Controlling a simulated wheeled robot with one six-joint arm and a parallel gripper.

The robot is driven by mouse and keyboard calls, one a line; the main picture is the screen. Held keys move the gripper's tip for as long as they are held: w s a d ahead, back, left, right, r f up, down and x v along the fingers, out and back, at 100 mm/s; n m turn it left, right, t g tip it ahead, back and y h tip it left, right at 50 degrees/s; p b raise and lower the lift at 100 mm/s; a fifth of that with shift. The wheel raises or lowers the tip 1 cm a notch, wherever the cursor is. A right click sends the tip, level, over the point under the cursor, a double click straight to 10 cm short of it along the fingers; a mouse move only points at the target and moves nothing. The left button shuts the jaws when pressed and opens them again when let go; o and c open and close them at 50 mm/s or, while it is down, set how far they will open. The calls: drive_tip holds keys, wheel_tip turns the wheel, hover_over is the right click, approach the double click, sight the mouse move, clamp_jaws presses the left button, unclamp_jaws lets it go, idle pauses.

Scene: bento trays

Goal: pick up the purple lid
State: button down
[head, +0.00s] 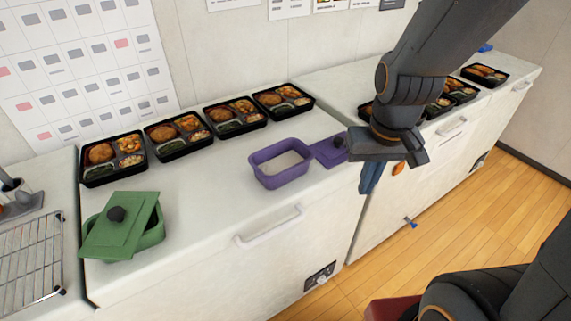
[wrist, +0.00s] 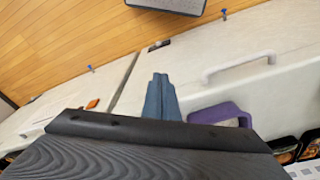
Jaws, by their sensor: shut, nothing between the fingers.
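The purple lid (head: 325,154) has a dark round knob and lies on the white counter, just right of the open purple container (head: 281,176). Its right part is close to my arm in the head view. My gripper (head: 368,180) points down with its blue fingers shut and empty. In the head view it appears to the right of the lid, in front of the counter's front edge. In the wrist view the shut fingers (wrist: 162,85) show over the counter front, and a purple rim (wrist: 217,112) shows to their right. The lid cannot be made out there.
A green container (head: 150,235) with a tilted green lid (head: 120,225) stands at the left. Several filled bento trays (head: 112,158) line the back. A wire rack (head: 32,255) is at far left. A handle (head: 268,228) juts from the front. The counter's middle is clear.

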sight(339, 139)
idle(0.3)
drive_tip(key=c, duration=2)
unclamp_jaws()
drive_tip(key=shift+w, duration=0.35)
drive_tip(key=o, duration=1.4)
drive_tip(key=w+m, duration=0.2)
drive_tip(key=w, duration=0.2)
drive_tip(key=w+m, duration=0.2)
drive_tip(key=w, duration=0.3)
drive_tip(key=w+m, duration=0.2)
drive_tip(key=w, duration=0.3)
drive_tip(key=shift+d+r+g, duration=0.1)
drive_tip(key=shift+r+g, duration=0.25)
drive_tip(key=shift+g, duration=0.05)
drive_tip(key=o, duration=0.6)
drive_tip(key=w+m, duration=0.2)
drive_tip(key=w, duration=0.1)
drive_tip(key=w+m, duration=0.2)
drive_tip(key=w, duration=0.2)
drive_tip(key=w+m, duration=0.2)
drive_tip(key=w, duration=0.1)
drive_tip(key=shift+w+d+f+g, duration=0.1)
drive_tip(key=shift+w+f+g, duration=0.2)
drive_tip(key=shift+f, duration=0.1)
drive_tip(key=shift+s+a+f+p, duration=0.15)
drive_tip(key=shift+f+p, duration=0.65)
drive_tip(key=shift+f, duration=1.15)
drive_tip(key=shift+w+a+f+p, duration=0.1)
drive_tip(key=shift+f+p, duration=0.65)
drive_tip(key=shift+f, duration=1.15)
